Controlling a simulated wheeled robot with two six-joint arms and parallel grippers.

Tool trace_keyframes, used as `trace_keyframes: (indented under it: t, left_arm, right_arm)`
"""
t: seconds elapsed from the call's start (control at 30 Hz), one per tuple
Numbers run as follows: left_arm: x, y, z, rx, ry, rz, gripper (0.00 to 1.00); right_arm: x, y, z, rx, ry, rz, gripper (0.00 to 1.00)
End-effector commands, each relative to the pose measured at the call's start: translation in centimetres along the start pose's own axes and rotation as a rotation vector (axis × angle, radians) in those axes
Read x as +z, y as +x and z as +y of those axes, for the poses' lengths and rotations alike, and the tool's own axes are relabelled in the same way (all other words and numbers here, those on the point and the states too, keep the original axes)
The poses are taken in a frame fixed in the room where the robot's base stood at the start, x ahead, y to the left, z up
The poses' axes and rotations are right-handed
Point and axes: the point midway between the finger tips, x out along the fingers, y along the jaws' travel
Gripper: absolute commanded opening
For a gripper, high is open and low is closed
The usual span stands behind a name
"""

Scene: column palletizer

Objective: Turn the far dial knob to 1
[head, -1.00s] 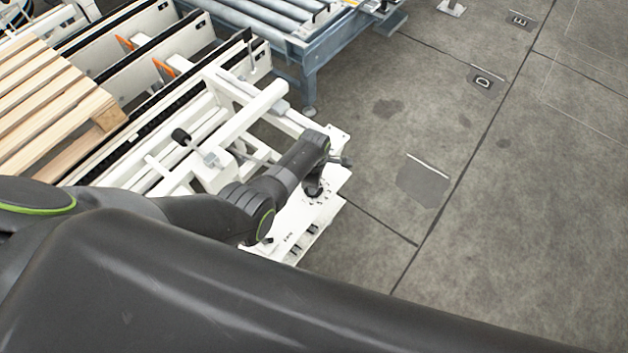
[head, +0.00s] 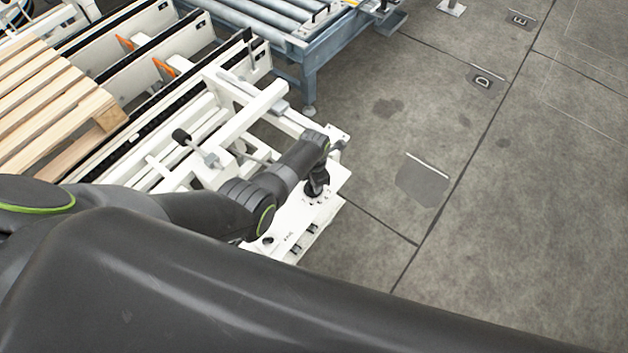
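A white control panel (head: 297,222) sits on the white frame in the middle of the head view. A dark dial knob with small marks around it (head: 313,196) is at the panel's far end. My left gripper (head: 317,182) points down at that knob from above. The gripper and wrist cover most of the knob, so the pointer's setting and the finger gap are hidden. Another small dark knob (head: 267,240) shows at the panel's near end, beside my forearm. My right gripper is not in view.
Small dark switches (head: 294,248) line the panel's outer edge. A black ball-ended lever (head: 181,137) stands on the white frame. A wooden pallet (head: 50,105) lies at left, and a roller conveyor (head: 270,20) is behind. The grey floor at right is open.

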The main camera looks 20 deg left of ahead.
Motion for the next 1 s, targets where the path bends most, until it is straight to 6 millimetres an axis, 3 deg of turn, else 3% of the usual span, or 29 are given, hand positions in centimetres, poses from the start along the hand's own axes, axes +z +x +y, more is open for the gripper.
trace_keyframes:
  t: [0.5, 0.53, 0.67, 1.0]
  left_arm:
    - [0.0, -0.08, 0.15, 0.003, -0.019, 0.0, 0.09]
    - [0.0, -0.08, 0.15, 0.003, -0.019, 0.0, 0.36]
    - [0.0, -0.07, 0.12, 0.002, -0.018, 0.0, 0.53]
    - [0.01, -0.22, 0.03, 0.001, -0.017, -0.001, 0.54]
  right_arm:
    - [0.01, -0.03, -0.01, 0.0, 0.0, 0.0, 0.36]
    - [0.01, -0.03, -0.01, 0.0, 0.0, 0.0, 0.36]
    - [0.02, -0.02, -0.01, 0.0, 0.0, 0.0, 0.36]
    - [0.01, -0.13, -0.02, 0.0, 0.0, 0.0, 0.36]
